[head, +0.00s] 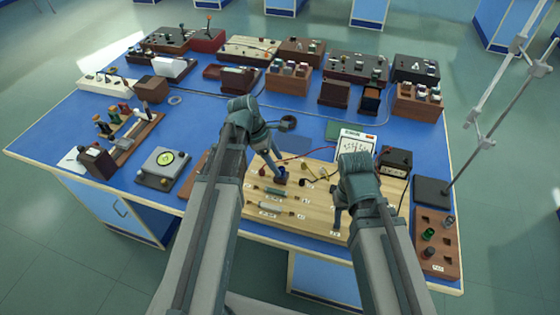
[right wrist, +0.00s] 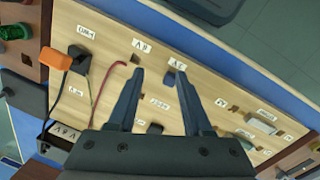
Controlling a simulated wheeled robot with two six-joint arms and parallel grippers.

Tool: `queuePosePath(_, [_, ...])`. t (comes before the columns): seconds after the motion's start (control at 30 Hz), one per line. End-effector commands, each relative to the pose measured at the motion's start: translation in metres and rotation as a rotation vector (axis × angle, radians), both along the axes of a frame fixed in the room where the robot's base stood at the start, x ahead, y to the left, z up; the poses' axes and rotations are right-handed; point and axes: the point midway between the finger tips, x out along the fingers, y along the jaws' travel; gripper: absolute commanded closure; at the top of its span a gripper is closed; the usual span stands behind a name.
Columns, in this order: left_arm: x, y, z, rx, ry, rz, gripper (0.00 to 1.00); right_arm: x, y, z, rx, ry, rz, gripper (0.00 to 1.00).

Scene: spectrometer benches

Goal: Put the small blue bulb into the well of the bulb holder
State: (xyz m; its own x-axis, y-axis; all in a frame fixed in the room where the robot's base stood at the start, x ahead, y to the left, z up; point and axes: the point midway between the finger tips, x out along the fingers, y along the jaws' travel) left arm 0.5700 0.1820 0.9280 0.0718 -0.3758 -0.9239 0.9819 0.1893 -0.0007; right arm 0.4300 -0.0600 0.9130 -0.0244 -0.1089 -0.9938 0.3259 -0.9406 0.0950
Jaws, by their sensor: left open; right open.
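A dark blue piece (head: 281,175) stands on the wooden circuit board (head: 315,228), at the tip of my left gripper (head: 279,172). I cannot tell whether it is the small blue bulb, the bulb holder or both, and the well is not visible. My left gripper is open; its fingers hide part of this piece. My right gripper (head: 337,222) is open above the front right part of the board. In the right wrist view, its spread fingers (right wrist: 165,85) have nothing gripped between them.
A wooden rack (head: 450,262) with a green bulb (head: 429,234) stands at the right front corner. A white meter (head: 355,146) and a dark box (head: 394,160) stand behind the board. Several instruments fill the table's back and left. A metal stand rises at the right.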

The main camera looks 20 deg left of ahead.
Motion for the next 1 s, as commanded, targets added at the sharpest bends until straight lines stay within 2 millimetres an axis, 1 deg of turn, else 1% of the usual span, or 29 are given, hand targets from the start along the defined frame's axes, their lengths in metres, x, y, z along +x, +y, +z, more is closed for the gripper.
queuePosePath(0.03, [-0.001,0.004,0.017,0.000,0.000,0.001,0.30,0.000,0.000,0.017,0.000,0.000,0.000,0.50])
queuePosePath(0.1, [-0.002,0.009,0.028,0.000,-0.001,0.001,0.30,0.000,0.000,0.028,0.000,0.000,0.000,0.50])
queuePosePath(0.3, [-0.004,0.021,0.058,0.000,-0.001,0.001,0.30,0.000,0.000,0.058,0.000,0.000,0.000,0.50])
queuePosePath(0.5, [-0.006,0.030,0.080,0.000,-0.001,0.001,0.30,0.000,0.000,0.080,0.000,0.000,0.001,0.50])
queuePosePath(0.7, [-0.007,0.036,0.090,0.000,-0.001,0.000,0.30,0.000,0.000,0.090,0.000,0.000,0.001,0.50])
queuePosePath(1.0, [-0.007,0.037,0.090,0.000,0.000,0.000,0.30,0.000,0.000,0.090,0.000,0.000,0.001,0.50])
